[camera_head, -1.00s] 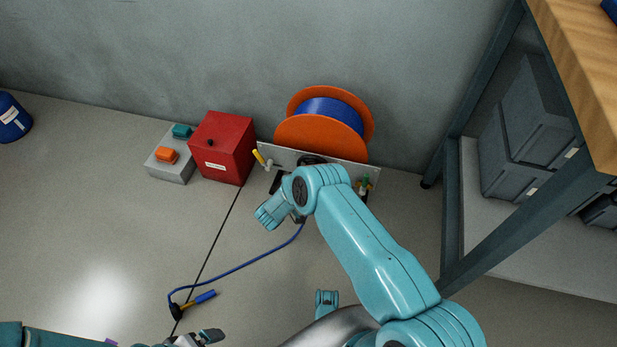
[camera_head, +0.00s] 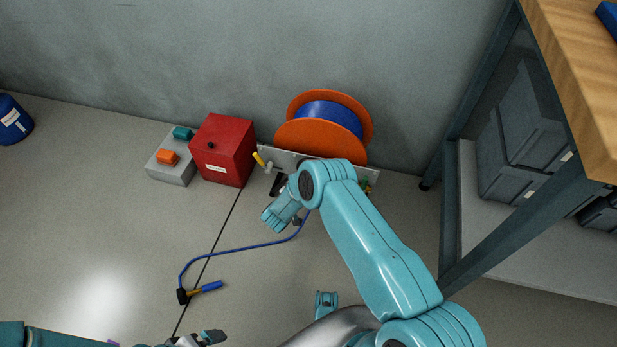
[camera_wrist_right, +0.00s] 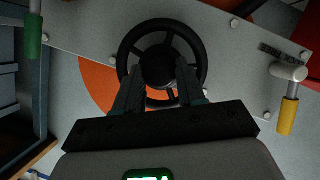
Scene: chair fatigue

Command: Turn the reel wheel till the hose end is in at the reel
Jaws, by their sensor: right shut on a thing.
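The orange reel (camera_head: 325,140) with blue hose (camera_head: 330,112) wound on it stands against the wall behind a pale panel. The black reel wheel (camera_wrist_right: 127,55) is on the panel front in the right wrist view. My right gripper (camera_wrist_right: 160,82) is shut on the wheel at its hub; in the head view my arm hides this grip. The blue hose runs out from below the panel across the floor. My left gripper (camera_head: 203,338) is partly cut off at the bottom edge.
A red box (camera_head: 222,150) and a grey box with orange and teal buttons (camera_head: 170,172) stand left of the reel. Yellow (camera_wrist_right: 288,115) and green (camera_wrist_right: 33,37) valve handles flank the wheel. A workbench (camera_head: 580,80) stands at right. The floor around the hose is clear.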

